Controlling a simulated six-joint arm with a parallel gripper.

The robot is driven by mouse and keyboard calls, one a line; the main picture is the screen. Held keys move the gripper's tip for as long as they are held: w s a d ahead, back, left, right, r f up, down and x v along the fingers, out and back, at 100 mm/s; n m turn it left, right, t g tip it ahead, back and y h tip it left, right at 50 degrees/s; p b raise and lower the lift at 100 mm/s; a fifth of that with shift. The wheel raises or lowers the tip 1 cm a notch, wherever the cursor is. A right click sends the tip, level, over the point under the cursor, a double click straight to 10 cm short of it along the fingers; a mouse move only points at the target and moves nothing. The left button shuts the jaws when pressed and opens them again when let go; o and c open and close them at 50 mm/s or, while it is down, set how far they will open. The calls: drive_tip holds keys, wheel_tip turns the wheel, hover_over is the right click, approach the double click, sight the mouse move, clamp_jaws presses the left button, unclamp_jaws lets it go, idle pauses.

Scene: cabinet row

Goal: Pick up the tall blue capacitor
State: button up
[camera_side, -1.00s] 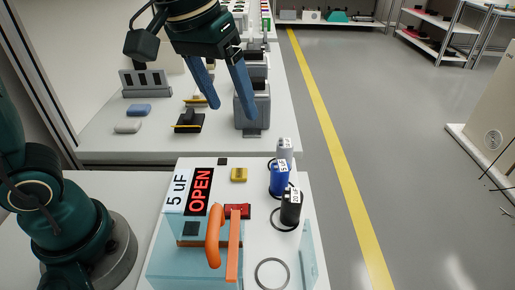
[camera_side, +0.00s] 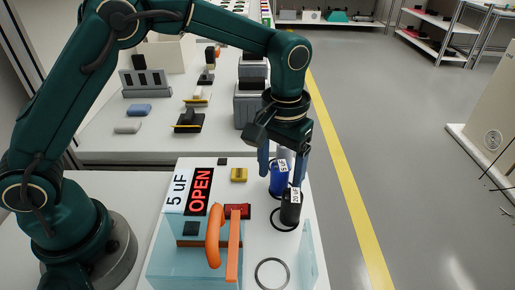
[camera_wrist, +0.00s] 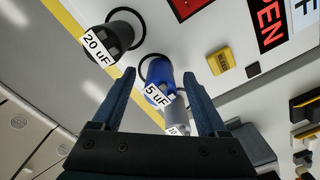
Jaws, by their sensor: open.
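The blue capacitor (camera_side: 279,181) stands upright on the right side of the white bench top, with a white label. In the wrist view the blue capacitor (camera_wrist: 158,88) has a "5 uF" label and shows between the fingers. My gripper (camera_side: 282,171) is open, pointing down with its fingers on either side of the blue capacitor in the side view. I cannot tell whether they touch it. In the wrist view my gripper (camera_wrist: 157,85) has nothing clamped in it. A grey-white capacitor (camera_wrist: 177,115) stands beside the blue one, mostly hidden behind my gripper in the side view.
A black capacitor (camera_side: 290,209) labelled "20 uF" (camera_wrist: 97,42) stands close by in a black ring. An empty ring (camera_side: 271,274) lies in front. An "OPEN" sign (camera_side: 199,191), yellow block (camera_side: 239,175), red part (camera_side: 238,211) and orange handle (camera_side: 214,237) are to the left.

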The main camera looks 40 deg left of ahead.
drive_tip(key=shift+f, duration=0.6)
clamp_jaws()
drive_tip(key=shift+r, duration=0.1)
